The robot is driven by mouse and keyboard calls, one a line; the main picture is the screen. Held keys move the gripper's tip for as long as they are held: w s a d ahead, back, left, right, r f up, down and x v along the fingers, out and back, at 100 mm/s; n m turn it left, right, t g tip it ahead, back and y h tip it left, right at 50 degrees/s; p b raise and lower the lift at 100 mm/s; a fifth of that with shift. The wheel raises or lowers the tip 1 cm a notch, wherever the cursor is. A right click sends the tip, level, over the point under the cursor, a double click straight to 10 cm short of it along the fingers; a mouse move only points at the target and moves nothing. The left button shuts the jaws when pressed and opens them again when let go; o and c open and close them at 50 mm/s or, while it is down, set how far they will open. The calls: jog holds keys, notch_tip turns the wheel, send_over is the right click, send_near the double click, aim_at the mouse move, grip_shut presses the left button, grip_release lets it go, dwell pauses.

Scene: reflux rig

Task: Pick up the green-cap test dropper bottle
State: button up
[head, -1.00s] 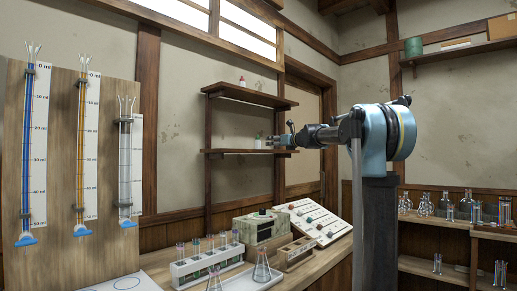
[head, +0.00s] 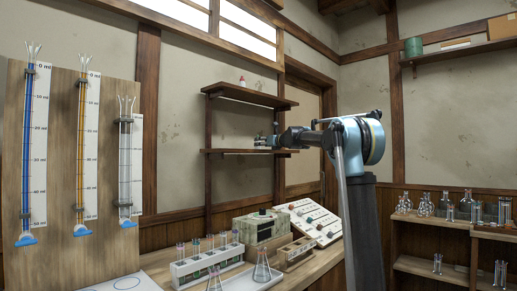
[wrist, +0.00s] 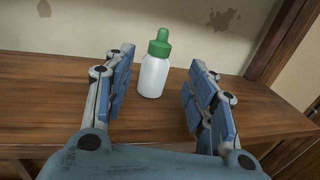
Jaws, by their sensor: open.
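The green-cap dropper bottle (wrist: 154,72) stands upright on a wooden shelf in the wrist view, with a white body and a green cap. My gripper (wrist: 160,88) is open, its two blue-padded fingers on either side of the view. The bottle is between and slightly beyond the fingertips, nearer the left finger, and neither finger appears to touch it. In the head view my gripper (head: 264,141) is at the lower wall shelf (head: 228,151), and the bottle is hidden or too small to make out there.
An upper shelf (head: 250,96) hangs above, with a small red-capped bottle (head: 242,81) on it. A wooden post (wrist: 282,40) stands right of the shelf in the wrist view. The bench below holds a tube rack (head: 206,262) and flasks. The shelf around the bottle is clear.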

jog(key=shift+x, duration=2.2)
jog(key=shift+s+a+r, duration=0.1)
jog(key=shift+s+a, duration=0.05)
jog(key=c, duration=0.8)
